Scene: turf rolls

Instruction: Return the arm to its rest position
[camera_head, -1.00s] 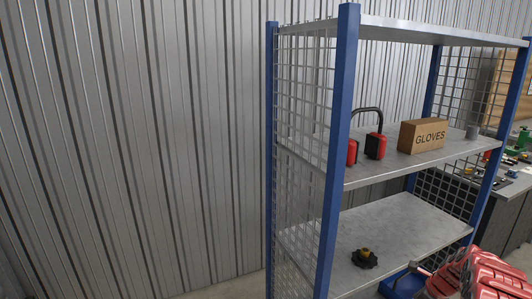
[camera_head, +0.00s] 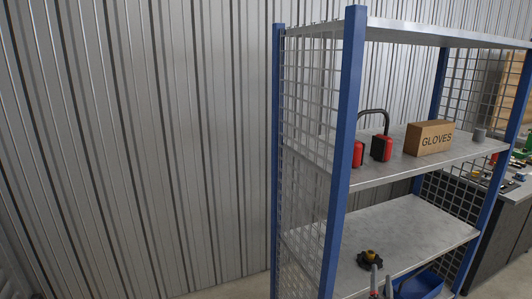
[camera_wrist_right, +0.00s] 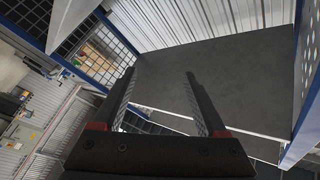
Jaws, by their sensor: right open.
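My right gripper (camera_head: 381,287) shows at the bottom of the head view as two grey fingertips, in front of the lower shelf. In the right wrist view the gripper (camera_wrist_right: 160,73) has its two long fingers apart, with nothing between them. The rest of my right arm is out of the head view. My left arm and gripper are not in view.
A blue-posted rack (camera_head: 344,150) with mesh sides stands ahead. A black-and-yellow part (camera_head: 370,259) lies on the lower shelf. A blue bin (camera_head: 422,284) is below.

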